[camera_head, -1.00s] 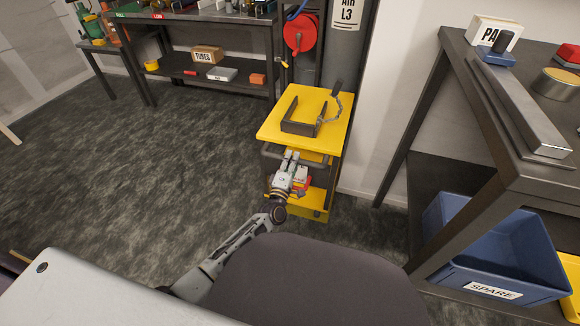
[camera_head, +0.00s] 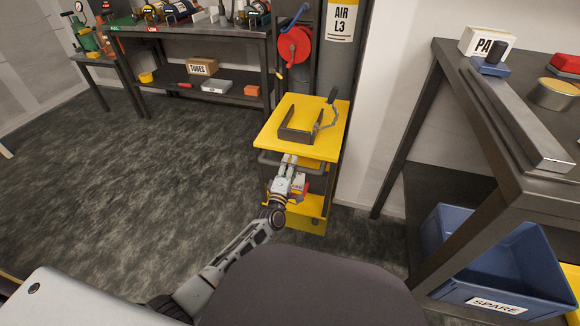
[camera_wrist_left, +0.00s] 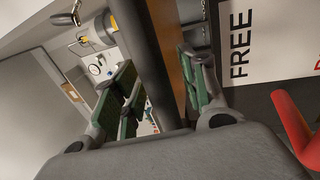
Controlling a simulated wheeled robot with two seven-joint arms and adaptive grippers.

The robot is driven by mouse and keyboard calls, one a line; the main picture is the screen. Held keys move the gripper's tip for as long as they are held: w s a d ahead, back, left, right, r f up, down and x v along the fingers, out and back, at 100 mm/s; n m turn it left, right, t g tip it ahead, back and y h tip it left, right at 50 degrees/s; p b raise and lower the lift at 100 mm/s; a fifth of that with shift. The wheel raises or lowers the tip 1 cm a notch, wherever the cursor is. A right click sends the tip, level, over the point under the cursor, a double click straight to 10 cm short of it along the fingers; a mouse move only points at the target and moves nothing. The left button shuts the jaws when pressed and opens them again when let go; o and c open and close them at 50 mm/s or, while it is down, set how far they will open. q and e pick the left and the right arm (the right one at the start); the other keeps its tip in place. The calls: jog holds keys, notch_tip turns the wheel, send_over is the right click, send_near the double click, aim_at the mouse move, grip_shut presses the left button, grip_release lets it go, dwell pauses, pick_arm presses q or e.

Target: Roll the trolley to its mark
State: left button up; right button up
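The yellow trolley (camera_head: 271,138) stands in the middle of the head view, before the wall. It has a dark front handle (camera_head: 265,159) and a lower yellow shelf. A dark U-shaped bracket (camera_head: 296,134) with a chain sits on its top. My left gripper (camera_head: 289,160) is at the handle. In the left wrist view the dark handle bar (camera_wrist_left: 158,70) runs between the green-padded fingers (camera_wrist_left: 160,90) and nearly fills the gap; the exact contact is hard to see. No floor mark can be made out. My right gripper is not in view.
A dark bench (camera_head: 545,185) stands at right, with a blue SPARE bin (camera_head: 446,262) beneath. Another bench (camera_head: 187,30) with a TUBES box (camera_head: 202,66) is at the back left. A red reel (camera_head: 294,46) hangs behind the trolley. The carpet left of the trolley is clear.

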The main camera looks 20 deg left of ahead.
pick_arm(q)
jog(key=s+f, duration=0.2)
jog(key=s, duration=1)
jog(key=shift+a+f, duration=0.15)
jog(key=shift+a, duration=0.05)
dwell(0.5)
dwell(0.6)
